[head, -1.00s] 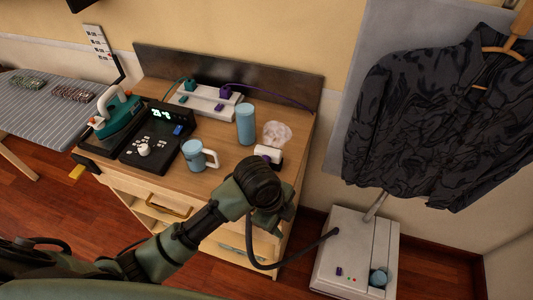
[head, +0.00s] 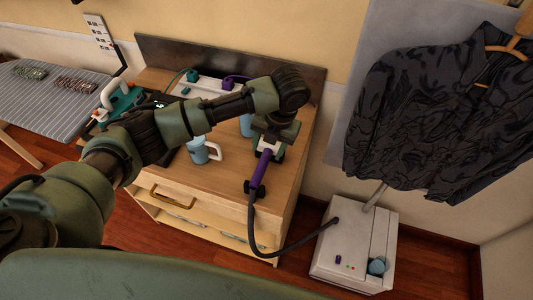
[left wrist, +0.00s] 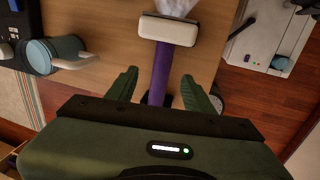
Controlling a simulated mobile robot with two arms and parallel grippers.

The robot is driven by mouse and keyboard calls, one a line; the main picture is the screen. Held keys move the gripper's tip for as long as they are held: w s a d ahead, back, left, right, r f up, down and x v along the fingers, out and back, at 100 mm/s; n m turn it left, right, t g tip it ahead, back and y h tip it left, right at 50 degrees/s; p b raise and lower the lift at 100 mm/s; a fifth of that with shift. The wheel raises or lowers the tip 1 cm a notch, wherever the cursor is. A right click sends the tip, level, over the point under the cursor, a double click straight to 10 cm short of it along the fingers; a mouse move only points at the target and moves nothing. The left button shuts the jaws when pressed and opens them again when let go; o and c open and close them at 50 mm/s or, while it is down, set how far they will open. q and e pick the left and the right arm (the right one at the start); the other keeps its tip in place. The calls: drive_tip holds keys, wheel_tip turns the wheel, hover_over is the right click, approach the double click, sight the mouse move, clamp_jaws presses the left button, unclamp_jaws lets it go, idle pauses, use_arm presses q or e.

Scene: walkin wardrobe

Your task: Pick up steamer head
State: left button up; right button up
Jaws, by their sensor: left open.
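The steamer head has a white block-shaped nozzle (left wrist: 168,30) and a purple handle (head: 260,170). It lies at the right front of the wooden dresser top (head: 222,181), its handle pointing to the front edge, with a dark hose (head: 300,246) running off it. My left gripper (head: 268,148) is over it in the head view, hiding most of the white nozzle. In the left wrist view my left gripper (left wrist: 158,84) is open, with the purple handle between its two green fingers. I cannot tell whether they touch it. My right gripper is not in view.
A blue mug (head: 200,151) stands left of the steamer head, with a blue cylinder (head: 246,125) behind. A white steamer base (head: 350,245) stands on the floor at right, below a hanging dark shirt (head: 430,120). A teal iron (head: 124,102) is at the dresser's left.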

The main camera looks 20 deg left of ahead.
sight(265, 158)
use_arm(q)
drive_tip(key=f, duration=0.1)
drive_tip(key=f+p, duration=0.1)
drive_tip(key=f, duration=0.1)
drive_tip(key=f+p, duration=0.1)
drive_tip(key=f, duration=0.1)
drive_tip(key=shift+w+a+f, duration=0.15)
drive_tip(key=shift+a+f, duration=0.05)
drive_tip(key=shift+a, duration=0.2)
drive_tip(key=shift+f, duration=0.25)
clamp_jaws()
